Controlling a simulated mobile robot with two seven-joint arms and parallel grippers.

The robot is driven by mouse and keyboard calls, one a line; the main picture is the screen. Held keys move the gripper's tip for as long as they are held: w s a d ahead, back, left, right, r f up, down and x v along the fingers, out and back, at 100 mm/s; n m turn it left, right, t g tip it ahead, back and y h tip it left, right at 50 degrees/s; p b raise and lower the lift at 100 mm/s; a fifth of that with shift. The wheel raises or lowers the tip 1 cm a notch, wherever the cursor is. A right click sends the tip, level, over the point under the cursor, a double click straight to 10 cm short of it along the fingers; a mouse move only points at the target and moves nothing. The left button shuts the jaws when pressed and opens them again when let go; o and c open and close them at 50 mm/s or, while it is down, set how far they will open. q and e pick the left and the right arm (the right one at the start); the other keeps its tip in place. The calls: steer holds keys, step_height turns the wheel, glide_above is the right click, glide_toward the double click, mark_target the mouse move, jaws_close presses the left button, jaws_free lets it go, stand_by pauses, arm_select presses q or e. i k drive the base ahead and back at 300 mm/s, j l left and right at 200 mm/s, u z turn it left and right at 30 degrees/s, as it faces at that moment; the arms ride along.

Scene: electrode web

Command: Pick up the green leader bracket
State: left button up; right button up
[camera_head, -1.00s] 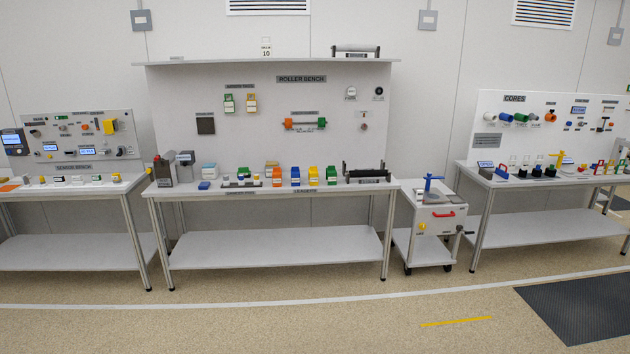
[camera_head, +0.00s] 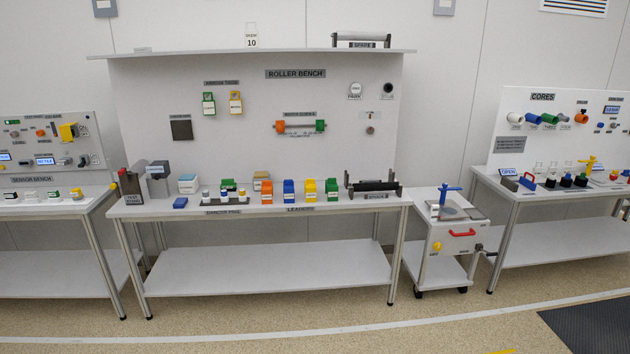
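The green leader bracket (camera_head: 332,188) stands upright on the roller bench top (camera_head: 230,211), at the right end of a row above the LEADERS label (camera_head: 301,209). To its left in that row are a yellow bracket (camera_head: 310,190), a blue one (camera_head: 289,191) and an orange one (camera_head: 267,192). Each has a pale label on its front. Another small green item (camera_head: 228,184) sits further left behind small parts. Neither of my grippers shows in the head view.
A black roller stand (camera_head: 374,186) is close to the right of the green bracket. A wheeled cart (camera_head: 450,245) with a blue-handled device stands right of the bench. The cores bench (camera_head: 560,190) is further right. Floor in front of the roller bench is clear.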

mark_target(332, 188)
steer(key=i, duration=3.25)
